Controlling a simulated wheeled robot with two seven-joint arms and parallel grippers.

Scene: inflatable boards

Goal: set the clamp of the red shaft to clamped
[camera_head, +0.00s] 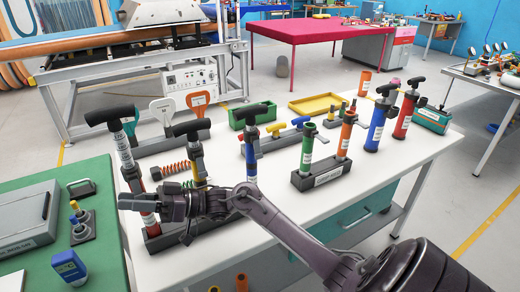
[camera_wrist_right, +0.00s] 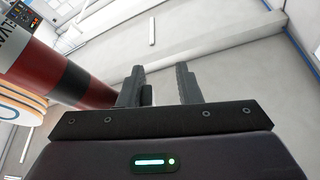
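A pump with a black T-handle and a pale upper tube stands tilted at the front left of the white table; its lower part is red, so I take it as the red shaft (camera_head: 149,219). A dark clamp piece (camera_head: 130,173) sits on its tube; I cannot tell its setting. My right gripper (camera_head: 128,202) is in front of this shaft, partly hiding its lower part. In the right wrist view, a red shaft with a dark band (camera_wrist_right: 30,55) lies left of the open fingers (camera_wrist_right: 160,85), with nothing between them. My left gripper is out of view.
A yellow shaft (camera_head: 199,172) stands close right of it in the same dark base, with a blue shaft (camera_head: 251,160) further right. Green (camera_head: 307,150) and orange (camera_head: 346,135) shafts share another base. Another red pump (camera_head: 405,115) stands far right. A green table (camera_head: 110,265) is at left.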

